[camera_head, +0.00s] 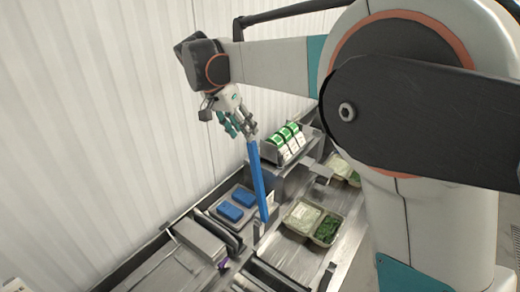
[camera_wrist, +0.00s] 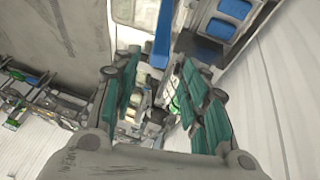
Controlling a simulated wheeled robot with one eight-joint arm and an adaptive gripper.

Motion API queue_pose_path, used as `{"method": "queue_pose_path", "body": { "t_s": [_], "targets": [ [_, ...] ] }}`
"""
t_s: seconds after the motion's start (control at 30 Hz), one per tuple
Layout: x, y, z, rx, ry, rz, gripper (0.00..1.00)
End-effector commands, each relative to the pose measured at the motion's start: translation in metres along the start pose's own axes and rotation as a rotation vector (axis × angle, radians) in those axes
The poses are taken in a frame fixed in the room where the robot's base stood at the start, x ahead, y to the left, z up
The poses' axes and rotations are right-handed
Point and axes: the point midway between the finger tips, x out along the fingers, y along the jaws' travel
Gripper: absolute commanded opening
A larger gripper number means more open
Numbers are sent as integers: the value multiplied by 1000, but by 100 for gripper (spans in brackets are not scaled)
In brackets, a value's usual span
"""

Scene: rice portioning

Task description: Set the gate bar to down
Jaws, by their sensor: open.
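The gate bar, a long blue bar (camera_head: 257,180), stands raised and steep in the head view. Its upper end is by my gripper and its lower end is near the grey rail of the work line. My gripper (camera_head: 240,124) is open beside the upper end of the bar. In the wrist view the blue bar (camera_wrist: 164,34) comes from the top edge toward the space between the teal fingers of my gripper (camera_wrist: 160,88). The fingers are apart and nothing is gripped. I cannot tell whether a finger touches the bar.
A tray with rice and greens (camera_head: 313,222) lies right of the bar. Two blue blocks (camera_head: 236,205) sit on a grey holder to its left. Green-and-white packs (camera_head: 287,143) stand in a rack behind. A white ribbed wall (camera_head: 90,120) rises close on the left.

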Motion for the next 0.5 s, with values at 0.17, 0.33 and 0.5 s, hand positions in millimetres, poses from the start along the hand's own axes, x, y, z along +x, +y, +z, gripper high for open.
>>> {"method": "queue_pose_path", "body": {
  "t_s": [0.17,0.33,0.5],
  "targets": [
    [34,0,-1,1,0,0,41],
    [67,1,-1,0,0,0,41],
    [96,1,-1,1,0,-1,41]
  ]
}}
